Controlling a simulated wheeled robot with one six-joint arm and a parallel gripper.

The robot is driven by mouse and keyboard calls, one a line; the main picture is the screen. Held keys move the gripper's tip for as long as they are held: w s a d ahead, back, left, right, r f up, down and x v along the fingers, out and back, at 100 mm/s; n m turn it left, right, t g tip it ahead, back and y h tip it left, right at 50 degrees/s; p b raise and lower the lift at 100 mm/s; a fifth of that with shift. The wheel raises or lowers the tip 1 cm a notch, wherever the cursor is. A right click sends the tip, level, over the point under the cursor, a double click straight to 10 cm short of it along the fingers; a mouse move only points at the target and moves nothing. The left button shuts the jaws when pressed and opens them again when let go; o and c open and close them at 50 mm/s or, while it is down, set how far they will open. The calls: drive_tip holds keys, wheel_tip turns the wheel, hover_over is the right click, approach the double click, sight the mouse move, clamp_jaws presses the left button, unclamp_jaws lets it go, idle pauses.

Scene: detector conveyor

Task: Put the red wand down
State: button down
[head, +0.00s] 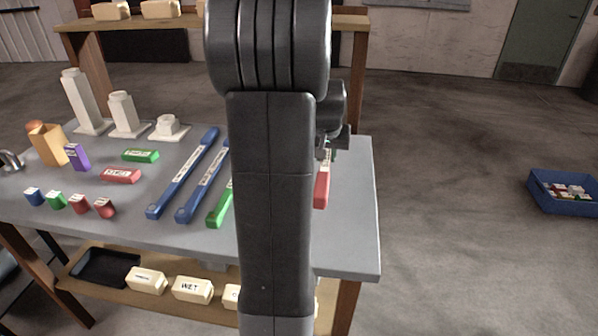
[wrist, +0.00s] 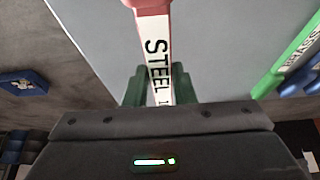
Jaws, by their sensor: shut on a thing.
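The red wand (head: 322,186) shows at the right part of the grey table, just right of my arm, which hides part of it. In the wrist view the wand (wrist: 155,50) has a white label reading "STEEL" and a red end at the top. My gripper (wrist: 160,88) is shut on it, with a dark green finger on each side. In the head view my gripper (head: 328,146) is partly hidden behind my arm. I cannot tell whether the wand touches the table (head: 350,235).
Two blue wands (head: 183,172) and a green wand (head: 219,205) lie left of my arm. The green one, labelled "BRASS", also shows in the wrist view (wrist: 290,60). Small coloured blocks and white stepped posts (head: 80,100) stand farther left. A blue bin (head: 562,206) is on the floor at right.

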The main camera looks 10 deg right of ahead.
wheel_tip(320, 180, down, 8)
drive_tip(key=shift+f, duration=0.15)
idle(0.3)
drive_tip(key=shift+f, duration=0.1)
drive_tip(key=c, duration=1.2)
unclamp_jaws()
drive_tip(key=shift+r, duration=0.3)
drive_tip(key=v, duration=1.1)
drive_tip(key=shift+s+a+r, duration=0.1)
drive_tip(key=shift+r, duration=0.15)
